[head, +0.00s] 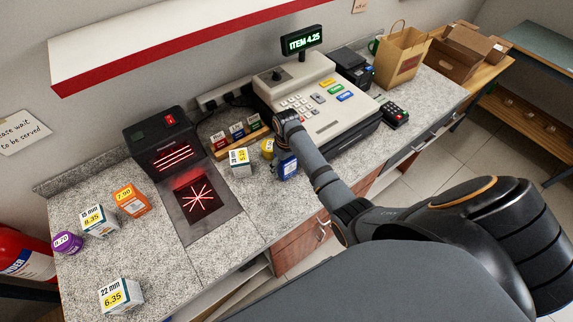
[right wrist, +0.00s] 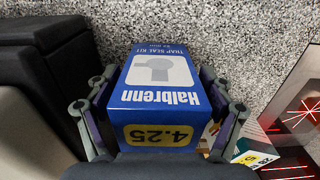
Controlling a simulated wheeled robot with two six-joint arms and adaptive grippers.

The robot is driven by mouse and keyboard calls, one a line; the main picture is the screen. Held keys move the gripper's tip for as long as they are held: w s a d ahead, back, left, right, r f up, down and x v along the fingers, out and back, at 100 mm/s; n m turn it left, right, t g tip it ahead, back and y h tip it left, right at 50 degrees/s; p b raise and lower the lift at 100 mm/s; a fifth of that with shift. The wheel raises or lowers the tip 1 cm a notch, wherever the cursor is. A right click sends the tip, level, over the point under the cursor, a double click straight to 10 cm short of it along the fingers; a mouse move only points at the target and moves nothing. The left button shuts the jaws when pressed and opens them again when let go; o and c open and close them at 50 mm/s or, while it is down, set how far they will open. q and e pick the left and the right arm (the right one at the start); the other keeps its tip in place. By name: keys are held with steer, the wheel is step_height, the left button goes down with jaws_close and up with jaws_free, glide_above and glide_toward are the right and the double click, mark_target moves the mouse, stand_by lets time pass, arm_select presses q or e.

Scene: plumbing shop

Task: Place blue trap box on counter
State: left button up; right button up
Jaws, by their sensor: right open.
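The blue trap box (head: 288,168) is at the counter (head: 250,195), to the right of the scanner plate, in the head view. In the right wrist view the blue trap box (right wrist: 160,88) shows its "Halbrenn" label and a yellow 4.25 price patch. My right gripper (head: 284,153) is over the box; in the right wrist view its two fingers (right wrist: 158,105) stand on either side of the box, open. Its fingertips are partly hidden by the box. Whether the box's underside touches the counter is hard to see. My left gripper is not in view.
The scanner (head: 165,145) with its red-lit plate (head: 198,198) is to the left. A small white box (head: 240,162) and a yellow item (head: 267,148) are close beside the blue box. The register (head: 320,100) stands behind, its display reading ITEM 4.25. Several boxes sit at far left.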

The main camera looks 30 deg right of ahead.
steer(key=shift+w, duration=0.1)
step_height(320, 180, up, 5)
steer(key=shift+f+b, duration=0.2)
steer(key=shift+b, duration=0.7)
step_height(320, 180, up, 4)
steer(key=shift+r+b, duration=0.1)
steer(key=shift+b, duration=0.45)
step_height(320, 180, up, 3)
steer(key=shift+p, duration=1.25)
steer(key=shift+r, duration=0.2)
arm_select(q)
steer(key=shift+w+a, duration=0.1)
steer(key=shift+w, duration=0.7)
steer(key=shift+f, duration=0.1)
arm_select(e)
steer(key=shift+f, duration=0.15)
